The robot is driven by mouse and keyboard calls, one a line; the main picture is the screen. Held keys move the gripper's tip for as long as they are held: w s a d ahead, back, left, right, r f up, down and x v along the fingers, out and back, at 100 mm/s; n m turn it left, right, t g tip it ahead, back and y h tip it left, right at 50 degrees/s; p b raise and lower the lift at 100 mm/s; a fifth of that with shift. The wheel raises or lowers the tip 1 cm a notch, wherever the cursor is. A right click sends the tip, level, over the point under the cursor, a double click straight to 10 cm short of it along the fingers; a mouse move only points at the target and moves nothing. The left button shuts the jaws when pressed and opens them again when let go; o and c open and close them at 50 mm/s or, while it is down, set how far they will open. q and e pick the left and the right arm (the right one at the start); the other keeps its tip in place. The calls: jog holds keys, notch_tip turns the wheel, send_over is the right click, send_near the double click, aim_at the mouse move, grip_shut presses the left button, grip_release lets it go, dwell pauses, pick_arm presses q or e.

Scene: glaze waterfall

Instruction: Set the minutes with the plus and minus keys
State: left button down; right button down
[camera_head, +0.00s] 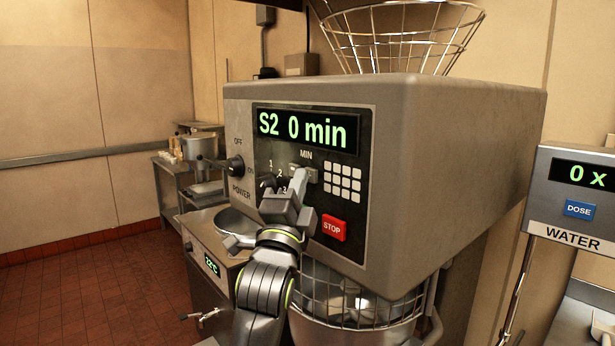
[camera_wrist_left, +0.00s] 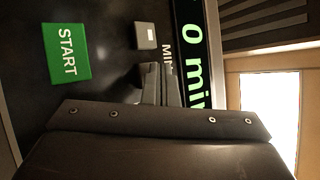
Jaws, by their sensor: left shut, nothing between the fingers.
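The mixer's control panel (camera_head: 345,215) fills the middle of the head view. Its display (camera_head: 305,130) reads "S2 0 min" in green. Under it is the MIN label, with two small grey keys, a left key (camera_head: 293,167) and a right key (camera_head: 312,174). My left gripper (camera_head: 302,174) is shut and empty, its fingertips at the right key; whether they touch it I cannot tell. In the left wrist view the fingertips (camera_wrist_left: 160,84) lie beside the MIN label and cover the right key's place, while the left key (camera_wrist_left: 146,36) is clear. My right gripper is not in view.
A green START key (camera_wrist_left: 67,52) shows in the left wrist view. The red STOP key (camera_head: 333,228) and a white keypad (camera_head: 342,182) lie right of my gripper. A POWER knob (camera_head: 235,166) is at left. A wire guard (camera_head: 350,298) and a WATER unit (camera_head: 578,205) stand near.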

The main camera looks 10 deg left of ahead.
pick_arm(q)
jog(key=shift+w+d, duration=0.1)
jog(key=shift+w, duration=0.05)
dwell(0.5)
jog(key=shift+s+a, duration=0.55)
jog(key=shift+s, duration=0.2)
jog(key=s+a+p, duration=0.1)
jog(key=s, duration=0.1)
jog(key=s+a, duration=0.2)
jog(key=shift+p, duration=0.35)
jog(key=shift+a+f+y, duration=0.1)
jog(key=shift+a+y, duration=0.05)
jog(key=shift+y, duration=0.15)
dwell(2.0)
